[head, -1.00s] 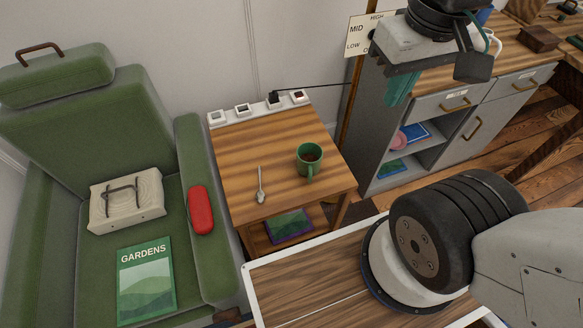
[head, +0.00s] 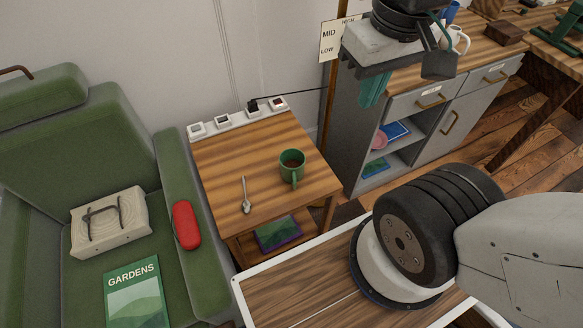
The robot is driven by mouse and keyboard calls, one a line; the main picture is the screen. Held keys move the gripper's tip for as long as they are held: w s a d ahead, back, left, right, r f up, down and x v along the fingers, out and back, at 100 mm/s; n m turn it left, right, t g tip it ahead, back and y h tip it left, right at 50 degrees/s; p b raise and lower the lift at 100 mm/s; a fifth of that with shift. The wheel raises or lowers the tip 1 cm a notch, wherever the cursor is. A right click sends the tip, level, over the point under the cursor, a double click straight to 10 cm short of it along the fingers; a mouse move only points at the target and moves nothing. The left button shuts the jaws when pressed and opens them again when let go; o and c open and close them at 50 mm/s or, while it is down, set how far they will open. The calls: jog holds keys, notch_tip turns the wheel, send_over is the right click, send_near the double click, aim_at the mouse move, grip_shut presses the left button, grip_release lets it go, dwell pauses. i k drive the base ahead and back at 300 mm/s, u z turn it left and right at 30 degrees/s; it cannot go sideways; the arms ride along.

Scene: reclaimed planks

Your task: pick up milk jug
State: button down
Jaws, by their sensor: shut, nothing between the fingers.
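A white jug-like vessel with a handle (head: 457,38) stands on the wooden counter at the upper right in the head view. It is partly hidden behind the end of my arm, and I cannot tell for sure that it is the milk jug.
A side table (head: 250,165) holds a green mug (head: 292,166) and a spoon (head: 245,196). A green armchair (head: 75,130) is at left. A grey cabinet (head: 347,145) carries the counter, with a brown box (head: 496,31) on top. Plank floor (head: 480,130) shows at right.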

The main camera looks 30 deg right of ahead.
aim_at(454, 32)
jog(key=u, duration=0.25)
jog(key=k, duration=0.35)
jog(key=z, duration=1.5)
jog(key=i, duration=1.25)
jog(key=z, duration=0.25)
